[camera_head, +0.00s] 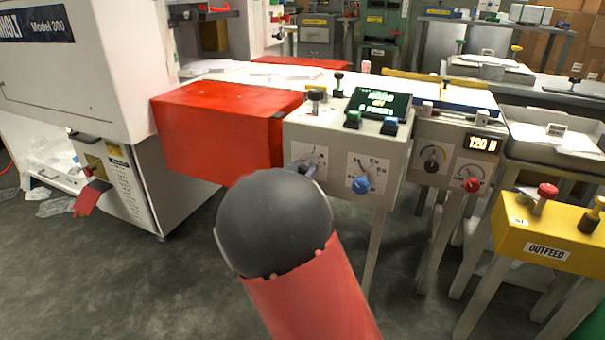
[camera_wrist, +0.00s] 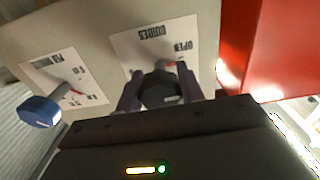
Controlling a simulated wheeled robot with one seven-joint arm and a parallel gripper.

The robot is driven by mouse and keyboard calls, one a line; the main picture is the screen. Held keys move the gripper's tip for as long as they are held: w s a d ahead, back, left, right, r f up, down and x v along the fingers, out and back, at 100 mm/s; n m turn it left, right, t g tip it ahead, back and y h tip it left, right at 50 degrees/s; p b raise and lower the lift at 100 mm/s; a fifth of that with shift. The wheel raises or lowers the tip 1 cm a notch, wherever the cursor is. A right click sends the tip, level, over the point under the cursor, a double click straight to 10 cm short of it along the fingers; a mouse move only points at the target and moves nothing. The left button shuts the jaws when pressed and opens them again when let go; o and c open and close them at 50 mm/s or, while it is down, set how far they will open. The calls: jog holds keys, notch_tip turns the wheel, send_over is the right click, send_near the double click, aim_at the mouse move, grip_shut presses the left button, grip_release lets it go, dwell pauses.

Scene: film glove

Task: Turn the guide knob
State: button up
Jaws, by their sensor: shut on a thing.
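The guide knob (camera_wrist: 160,90) is dark, on a white plate (camera_wrist: 150,50) lettered GUIDES and OPEN, which appears upside down in the wrist view. My gripper (camera_wrist: 159,82) is shut on this knob, one finger on each side of it. A red pointer mark shows beside the knob.
A blue knob (camera_wrist: 40,110) sits beside the guide knob, also seen in the head view (camera_head: 361,185). A red housing (camera_wrist: 262,45) stands close on the other side. A green display (camera_head: 379,103), buttons and a second gauge box (camera_head: 455,158) lie above and right.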

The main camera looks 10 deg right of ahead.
jog(key=m+b, duration=0.4)
jog(key=m, duration=0.1)
jog(key=shift+f+b, duration=0.25)
jog(key=shift+b, duration=0.15)
jog(key=m+b, duration=0.5)
jog(key=m, duration=0.1)
jog(key=shift+r+m+b, duration=0.1)
jog(key=shift+m+b, duration=0.2)
jog(key=m+b, duration=0.1)
jog(key=m, duration=0.3)
jog(key=shift+r+m, duration=0.15)
jog(key=shift+m, duration=0.15)
jog(key=m, duration=0.5)
jog(key=shift+m, duration=0.3)
jog(key=o, duration=1)
